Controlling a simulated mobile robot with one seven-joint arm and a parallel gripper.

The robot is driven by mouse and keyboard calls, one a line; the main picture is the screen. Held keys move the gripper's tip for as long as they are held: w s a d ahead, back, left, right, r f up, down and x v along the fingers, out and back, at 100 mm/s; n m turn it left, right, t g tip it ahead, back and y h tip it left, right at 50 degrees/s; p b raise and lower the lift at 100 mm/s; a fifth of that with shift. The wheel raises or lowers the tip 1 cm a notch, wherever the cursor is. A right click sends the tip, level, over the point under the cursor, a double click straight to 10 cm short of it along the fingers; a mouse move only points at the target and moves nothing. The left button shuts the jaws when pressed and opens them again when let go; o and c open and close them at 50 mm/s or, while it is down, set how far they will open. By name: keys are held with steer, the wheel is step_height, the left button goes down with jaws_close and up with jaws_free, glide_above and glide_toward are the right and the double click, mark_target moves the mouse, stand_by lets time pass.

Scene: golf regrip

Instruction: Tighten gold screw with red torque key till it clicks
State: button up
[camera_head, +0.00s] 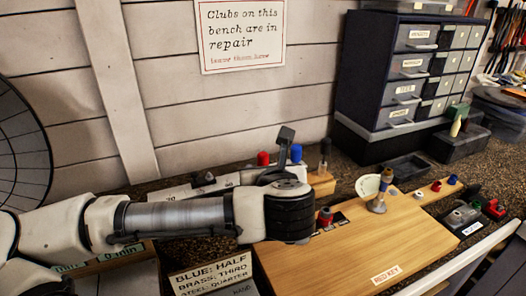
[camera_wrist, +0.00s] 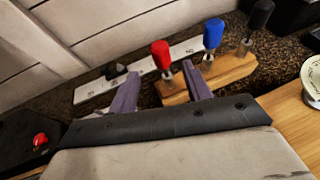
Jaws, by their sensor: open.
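The red torque key (camera_head: 263,158) stands upright at the left end of a wooden rack, behind my wrist in the head view. Its red handle (camera_wrist: 161,54) and thin shaft show in the wrist view. My gripper (camera_wrist: 160,70) is open, its two grey-purple fingers spread on either side of the red key's shaft in the picture; I see no contact. In the head view my wrist hides the fingers. A metal post with a brass-coloured upper part (camera_head: 387,177) stands on the wooden board. I cannot tell whether that part is the gold screw.
A blue key (camera_wrist: 213,33) and a black-handled key (camera_wrist: 261,15) stand right of the red one in the rack (camera_wrist: 228,75). A white ruler-like strip (camera_wrist: 100,88) lies behind. The wooden board (camera_head: 350,250) bears a RED KEY label (camera_head: 387,273). A drawer cabinet (camera_head: 405,75) stands at back right.

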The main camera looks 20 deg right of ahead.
mark_target(262, 161)
steer(key=p, duration=0.1)
steer(key=w+p, duration=0.1)
steer(key=p, duration=0.1)
steer(key=shift+d, duration=0.2)
steer(key=shift+p+x, duration=2.4)
steer(key=shift+x, duration=1.5)
steer(key=shift+s, duration=0.1)
jaws_close()
